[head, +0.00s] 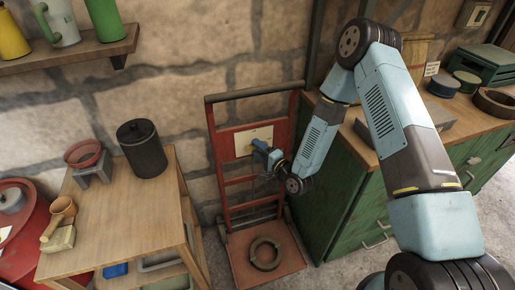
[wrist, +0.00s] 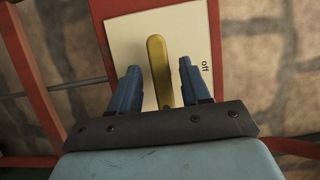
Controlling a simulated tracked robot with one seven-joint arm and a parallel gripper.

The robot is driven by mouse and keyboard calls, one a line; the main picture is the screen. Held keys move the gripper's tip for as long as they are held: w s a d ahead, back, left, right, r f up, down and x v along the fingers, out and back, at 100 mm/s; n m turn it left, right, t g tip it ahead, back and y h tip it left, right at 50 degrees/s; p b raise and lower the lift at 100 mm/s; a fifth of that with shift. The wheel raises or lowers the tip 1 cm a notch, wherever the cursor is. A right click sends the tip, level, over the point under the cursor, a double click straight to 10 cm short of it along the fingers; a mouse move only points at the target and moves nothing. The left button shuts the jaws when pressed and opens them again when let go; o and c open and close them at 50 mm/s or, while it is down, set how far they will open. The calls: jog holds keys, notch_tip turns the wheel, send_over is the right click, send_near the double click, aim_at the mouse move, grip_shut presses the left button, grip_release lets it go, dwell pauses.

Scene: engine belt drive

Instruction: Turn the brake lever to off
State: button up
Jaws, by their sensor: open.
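The brake lever (wrist: 158,62) is a yellow bar with a rounded end on a cream plate (wrist: 125,35). The word "off" is printed on the plate to the right of the lever in the wrist view. My gripper (wrist: 159,68) is open, with one blue finger on each side of the lever and a gap showing on both sides. The lever's lower end is hidden behind my gripper's palm. In the head view the plate (head: 240,142) is fixed on a red hand truck (head: 220,165), and my gripper (head: 259,147) is in front of it, hiding the lever.
A wooden table (head: 120,220) with a dark canister (head: 141,148) stands to the left of the hand truck. A green cabinet (head: 345,205) stands close on the right. A coiled ring (head: 265,253) lies on the truck's foot plate. A stone wall is behind.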

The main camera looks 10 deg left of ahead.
jog(key=shift+w+a, duration=0.4)
jog(key=shift+a, duration=0.2)
grip_shut()
